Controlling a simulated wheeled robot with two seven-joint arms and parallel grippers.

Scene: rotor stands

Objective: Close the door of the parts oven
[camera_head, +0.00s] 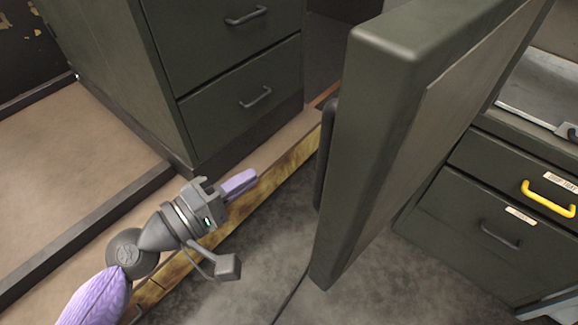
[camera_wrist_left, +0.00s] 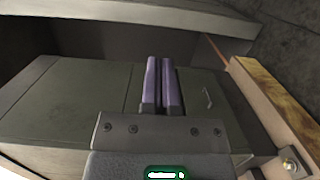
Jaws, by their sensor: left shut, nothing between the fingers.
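The parts oven's door appears to be the thick dark green panel (camera_head: 375,130) right of the middle in the head view. It stands swung open, with a lighter inner panel facing right. A dark bar handle (camera_head: 326,150) shows along its left side. The oven's body is not clearly visible. My left gripper (camera_head: 240,184) is to the left of the door, apart from it, with its lilac fingers together and empty. In the left wrist view its fingers (camera_wrist_left: 162,82) are side by side with nothing between them. My right gripper is not in view.
A green drawer cabinet (camera_head: 225,80) stands behind my left gripper. A worn yellow beam (camera_head: 272,192) runs along the floor below it. Another drawer unit (camera_head: 480,215) with a yellow handle (camera_head: 548,198) is right of the door. Grey floor (camera_head: 250,290) is open in front, crossed by a cable.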

